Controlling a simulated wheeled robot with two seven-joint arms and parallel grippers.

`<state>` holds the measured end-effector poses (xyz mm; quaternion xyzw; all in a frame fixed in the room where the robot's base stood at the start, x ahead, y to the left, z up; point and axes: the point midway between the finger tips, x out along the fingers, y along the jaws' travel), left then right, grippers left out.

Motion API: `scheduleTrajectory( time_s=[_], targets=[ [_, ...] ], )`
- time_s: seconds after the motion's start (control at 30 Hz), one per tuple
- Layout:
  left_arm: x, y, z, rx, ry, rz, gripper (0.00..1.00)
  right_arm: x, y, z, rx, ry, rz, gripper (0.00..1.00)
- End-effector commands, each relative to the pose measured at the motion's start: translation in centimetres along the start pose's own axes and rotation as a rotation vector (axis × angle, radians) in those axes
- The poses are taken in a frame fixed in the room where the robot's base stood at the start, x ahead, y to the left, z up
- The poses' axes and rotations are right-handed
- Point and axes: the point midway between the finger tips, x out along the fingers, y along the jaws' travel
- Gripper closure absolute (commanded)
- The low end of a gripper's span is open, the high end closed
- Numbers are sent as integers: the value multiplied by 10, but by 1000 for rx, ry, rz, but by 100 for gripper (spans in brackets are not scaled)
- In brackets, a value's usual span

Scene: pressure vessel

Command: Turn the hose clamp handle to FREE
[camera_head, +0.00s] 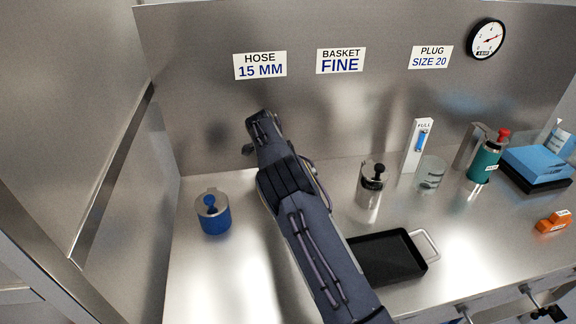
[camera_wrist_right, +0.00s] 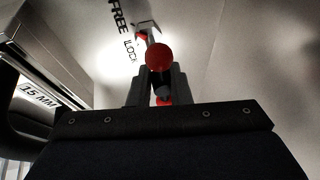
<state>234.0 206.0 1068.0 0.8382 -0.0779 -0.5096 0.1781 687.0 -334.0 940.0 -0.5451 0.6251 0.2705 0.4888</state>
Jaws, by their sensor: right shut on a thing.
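In the right wrist view, the hose clamp handle shows a round red knob (camera_wrist_right: 160,57), with another red part low between the fingers. My right gripper (camera_wrist_right: 160,80) has a dark finger on each side of it and is shut on the handle. The words FREE (camera_wrist_right: 121,15) and LOCK (camera_wrist_right: 130,50) are printed on the pale surface beyond. In the head view, my right arm reaches toward the back wall and hides the clamp. My left gripper is not in view.
A sign (camera_head: 260,65) reads HOSE 15 MM. A blue lidded pot (camera_head: 213,213) stands left of my arm. A black tray (camera_head: 385,258), a steel canister (camera_head: 369,187) and a glass beaker (camera_head: 431,174) stand to its right. The counter's front left is bare.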

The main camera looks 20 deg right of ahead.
Motion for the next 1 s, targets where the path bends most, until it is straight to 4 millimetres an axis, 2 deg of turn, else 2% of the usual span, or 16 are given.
scheduleTrajectory(
  time_s=[0.33,0.37,0.5,0.8,1.0],
  targets=[
    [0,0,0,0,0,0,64,0,0,2,4,-4,-1,100],
    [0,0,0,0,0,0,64,0,0,2,4,-5,-1,79],
    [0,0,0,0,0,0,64,0,0,1,3,-3,-1,61],
    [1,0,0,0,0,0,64,-2,0,1,2,-2,-1,61],
    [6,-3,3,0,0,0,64,-28,0,2,2,-3,-4,61]
  ],
)
